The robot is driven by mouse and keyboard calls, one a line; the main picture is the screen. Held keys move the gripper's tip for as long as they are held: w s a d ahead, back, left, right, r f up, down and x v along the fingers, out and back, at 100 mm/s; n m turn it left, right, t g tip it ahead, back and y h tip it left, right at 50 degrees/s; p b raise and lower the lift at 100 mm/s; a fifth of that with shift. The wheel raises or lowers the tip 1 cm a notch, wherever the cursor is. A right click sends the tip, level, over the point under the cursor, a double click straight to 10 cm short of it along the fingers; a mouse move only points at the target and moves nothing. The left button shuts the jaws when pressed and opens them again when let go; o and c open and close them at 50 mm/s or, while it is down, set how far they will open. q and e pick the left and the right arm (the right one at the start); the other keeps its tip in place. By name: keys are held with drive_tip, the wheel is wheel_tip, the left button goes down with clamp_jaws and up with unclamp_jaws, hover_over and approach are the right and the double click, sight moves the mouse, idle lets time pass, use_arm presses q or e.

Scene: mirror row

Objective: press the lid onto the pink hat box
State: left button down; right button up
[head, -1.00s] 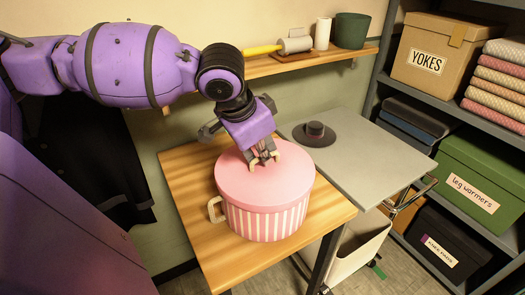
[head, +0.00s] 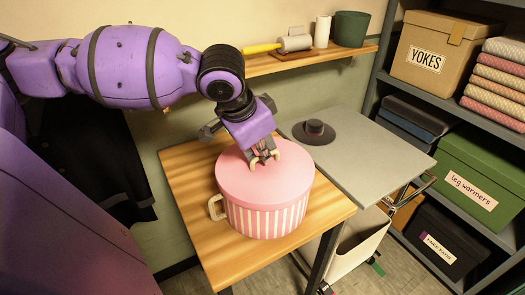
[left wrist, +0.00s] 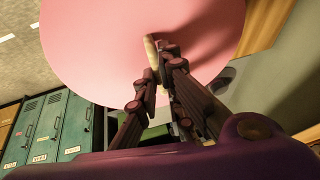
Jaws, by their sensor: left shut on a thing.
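The pink hat box (head: 262,222) with white-striped sides stands upright on the wooden table, a pale loop handle (head: 215,207) at its left. The plain pink lid (head: 245,180) sits on its top and looks about level. I cannot tell if its rim is fully down. My left gripper (head: 265,159) comes down from above onto the lid's far middle part. It is shut on the lid, at a small grip spot that the fingers mostly hide. In the left wrist view the fingers (left wrist: 152,78) meet against the pink lid (left wrist: 100,45). My right gripper is not in view.
The wooden table (head: 185,165) has bare wood around the box. A grey table (head: 370,160) beside it holds a dark hat (head: 314,132). A wall shelf (head: 262,67) runs behind. Shelving with a YOKES box (head: 430,50) and a green box (head: 475,170) stands right.

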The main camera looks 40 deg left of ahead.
use_arm(q)
drive_tip(key=c, duration=1.3)
unclamp_jaws()
drive_tip(key=shift+c, duration=0.2)
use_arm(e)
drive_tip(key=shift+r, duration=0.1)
use_arm(q)
drive_tip(key=shift+r+p, duration=2.2)
drive_tip(key=shift+r, duration=1.85)
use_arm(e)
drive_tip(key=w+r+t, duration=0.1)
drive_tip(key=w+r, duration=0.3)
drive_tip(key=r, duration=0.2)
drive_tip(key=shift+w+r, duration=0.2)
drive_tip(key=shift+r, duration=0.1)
